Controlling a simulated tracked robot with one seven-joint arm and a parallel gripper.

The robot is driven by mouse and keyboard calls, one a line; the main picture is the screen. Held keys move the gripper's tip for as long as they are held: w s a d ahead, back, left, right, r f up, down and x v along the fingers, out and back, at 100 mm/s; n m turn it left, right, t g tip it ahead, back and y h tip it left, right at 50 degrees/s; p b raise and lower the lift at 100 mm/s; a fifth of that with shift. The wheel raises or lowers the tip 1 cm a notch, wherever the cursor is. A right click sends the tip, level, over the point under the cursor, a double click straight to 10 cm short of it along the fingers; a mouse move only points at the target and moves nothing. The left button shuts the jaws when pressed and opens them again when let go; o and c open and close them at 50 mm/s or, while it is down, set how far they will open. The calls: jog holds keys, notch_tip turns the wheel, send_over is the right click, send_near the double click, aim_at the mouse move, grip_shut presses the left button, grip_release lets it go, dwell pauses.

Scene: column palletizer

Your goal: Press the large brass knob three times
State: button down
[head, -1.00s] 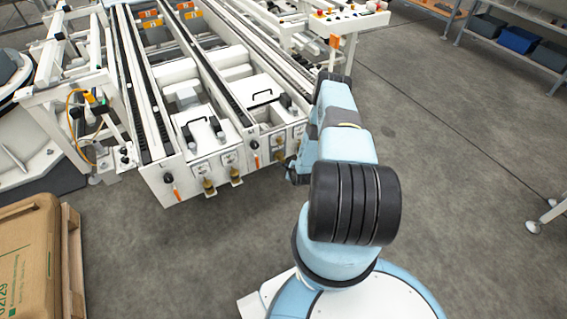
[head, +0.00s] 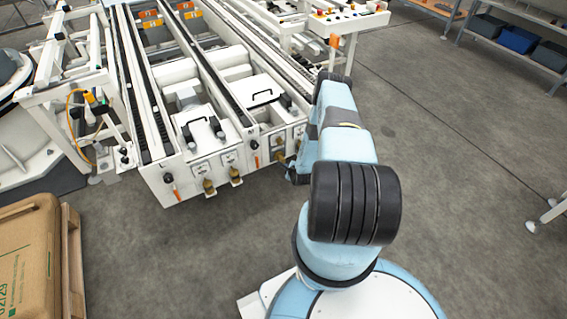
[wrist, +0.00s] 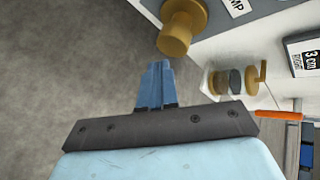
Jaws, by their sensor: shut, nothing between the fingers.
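In the head view my arm's end reaches the front of the white machine (head: 172,180), and the fingertips are hidden by the arm.
A smaller brass fitting (wrist: 217,82) with a grey disc and an orange-handled lever (wrist: 279,115) sit right of my fingers. A "3 cm" label (wrist: 304,52) is beyond. Two brass fittings (head: 209,187) (head: 235,177) are on the machine's front. Bare floor (head: 440,130) lies to the right.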

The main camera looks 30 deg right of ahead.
aim_at(283, 162)
jog(key=shift+w, duration=0.15)
jog(key=shift+w, duration=0.3)
jog(key=shift+w+r, duration=0.1)
jog(key=shift+w, duration=1)
dwell(1.5)
jog(key=shift+s, duration=1.55)
jog(key=shift+s, duration=0.15)
jog(key=shift+s+d, duration=0.1)
jog(key=shift+s, duration=2.25)
dwell(0.9)
